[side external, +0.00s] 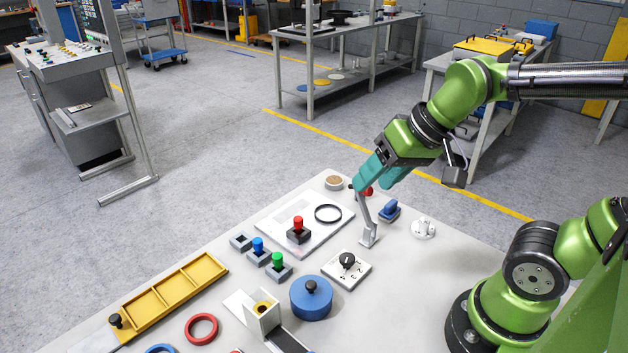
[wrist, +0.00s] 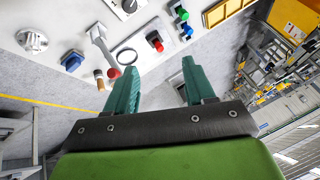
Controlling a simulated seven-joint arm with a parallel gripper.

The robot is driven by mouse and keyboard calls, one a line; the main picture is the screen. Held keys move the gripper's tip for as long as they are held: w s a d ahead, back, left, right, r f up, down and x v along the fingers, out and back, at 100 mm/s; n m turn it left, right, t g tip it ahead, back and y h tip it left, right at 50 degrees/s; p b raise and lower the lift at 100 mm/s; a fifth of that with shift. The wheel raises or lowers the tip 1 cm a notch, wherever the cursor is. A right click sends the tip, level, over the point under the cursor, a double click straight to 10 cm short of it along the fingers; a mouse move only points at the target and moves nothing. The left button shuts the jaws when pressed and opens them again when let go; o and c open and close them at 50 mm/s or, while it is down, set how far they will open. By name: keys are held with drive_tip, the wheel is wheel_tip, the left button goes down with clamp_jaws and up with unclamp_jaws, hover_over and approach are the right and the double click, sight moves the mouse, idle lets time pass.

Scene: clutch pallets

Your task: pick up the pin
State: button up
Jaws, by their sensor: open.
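Three upright coloured pins stand in small blocks; I cannot tell which one the task means. The red pin (side external: 298,222) sits in a dark block on a pale plate, and it also shows in the wrist view (wrist: 154,38). The blue pin (side external: 258,244) and green pin (side external: 278,259) sit in grey blocks in front of it. My gripper (side external: 374,186) is open and empty above the table's far side, close to a grey lever's red knob (side external: 366,191). In the wrist view the spread fingers (wrist: 160,68) have the red pin beyond them.
A black ring (side external: 328,213) lies beside the red pin. The grey lever (side external: 368,232), a blue switch (side external: 390,210), a white dial (side external: 423,228) and a black-knobbed panel (side external: 347,267) stand right. A blue lidded pot (side external: 311,298) and yellow tray (side external: 171,298) are nearer.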

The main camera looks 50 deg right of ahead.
drive_tip(key=w+f+m+g+h, duration=0.1)
drive_tip(key=w+f+g, duration=0.15)
drive_tip(key=w, duration=0.55)
drive_tip(key=w+f+m+g+h, duration=0.1)
drive_tip(key=w+f+m+g, duration=0.15)
drive_tip(key=w, duration=0.45)
drive_tip(key=m, duration=0.2)
hover_over(298, 219)
drive_tip(key=shift+g, duration=0.4)
drive_tip(key=f, duration=0.8)
drive_tip(key=shift+s+d+f, duration=0.2)
drive_tip(key=shift+s, duration=0.15)
drive_tip(key=shift+w+a+f, duration=0.1)
drive_tip(key=shift+w+f, duration=0.1)
drive_tip(key=shift+f, duration=1.4)
drive_tip(key=shift+w+a+f, duration=0.1)
drive_tip(key=shift+w+f, duration=0.1)
drive_tip(key=shift+f, duration=1.35)
clamp_jaws()
